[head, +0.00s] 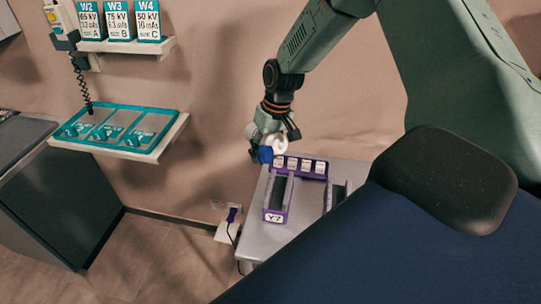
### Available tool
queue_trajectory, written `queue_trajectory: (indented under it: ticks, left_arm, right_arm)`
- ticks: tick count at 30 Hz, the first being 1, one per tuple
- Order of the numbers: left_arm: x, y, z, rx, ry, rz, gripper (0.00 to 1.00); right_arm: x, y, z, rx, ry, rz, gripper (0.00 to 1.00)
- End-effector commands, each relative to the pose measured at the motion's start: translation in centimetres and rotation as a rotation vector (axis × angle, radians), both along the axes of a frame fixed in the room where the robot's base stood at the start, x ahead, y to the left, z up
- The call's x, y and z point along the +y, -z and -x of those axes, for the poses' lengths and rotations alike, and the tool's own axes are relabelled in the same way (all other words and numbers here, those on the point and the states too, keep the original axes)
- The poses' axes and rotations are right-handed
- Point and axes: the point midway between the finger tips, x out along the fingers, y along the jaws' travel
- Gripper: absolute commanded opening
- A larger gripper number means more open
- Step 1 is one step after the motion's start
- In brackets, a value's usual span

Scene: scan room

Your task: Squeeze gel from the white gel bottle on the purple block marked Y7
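The purple block marked Y7 (267,199) stands on a small grey table, its white label facing front and a dark strip along its top. My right gripper (272,141), on the arm from the upper right, is shut around a white bottle with a blue cap, which looks like the gel bottle (278,144). The bottle is tilted, its blue cap toward the lower left, above and behind the block. Part of the bottle is hidden by the fingers. I cannot see any gel on the block. My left gripper is not in view.
A purple rack with several white labels (307,168) stands at the back of the grey table (257,235). A dark blue padded surface (420,265) covers the lower right. A wall shelf with a teal tray (115,128) is left.

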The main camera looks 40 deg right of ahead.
Motion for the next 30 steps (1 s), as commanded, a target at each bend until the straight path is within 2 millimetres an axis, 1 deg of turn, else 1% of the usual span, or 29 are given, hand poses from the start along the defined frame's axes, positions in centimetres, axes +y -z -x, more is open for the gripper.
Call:
queue_trajectory:
  ticks: [1,9,12,15,20,25,27,30]
  left_arm:
    - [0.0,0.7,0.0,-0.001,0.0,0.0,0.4]
    - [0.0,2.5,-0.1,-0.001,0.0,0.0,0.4]
    - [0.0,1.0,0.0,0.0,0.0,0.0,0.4]
    - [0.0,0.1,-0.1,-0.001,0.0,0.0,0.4]
    - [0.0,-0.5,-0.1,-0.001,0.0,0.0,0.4]
    - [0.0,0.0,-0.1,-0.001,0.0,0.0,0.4]
    - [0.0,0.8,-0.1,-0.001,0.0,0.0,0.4]
    - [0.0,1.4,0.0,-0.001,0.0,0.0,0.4]
  right_arm:
    - [0.0,0.4,-0.4,-0.042,0.001,0.001,0.38]
    - [-0.4,1.3,-2.9,-0.267,0.002,0.026,0.38]
    - [-0.5,0.8,-3.0,-0.323,0.001,0.035,0.38]
    - [-0.5,0.5,-3.2,-0.385,0.002,0.04,0.38]
    - [-0.6,0.6,-3.3,-0.485,0.001,0.052,0.38]
    - [-0.6,0.7,-3.6,-0.609,0.003,0.066,0.38]
    - [-0.6,0.9,-3.7,-0.667,0.003,0.071,0.38]
    - [-0.6,0.9,-3.7,-0.745,0.003,0.079,0.38]
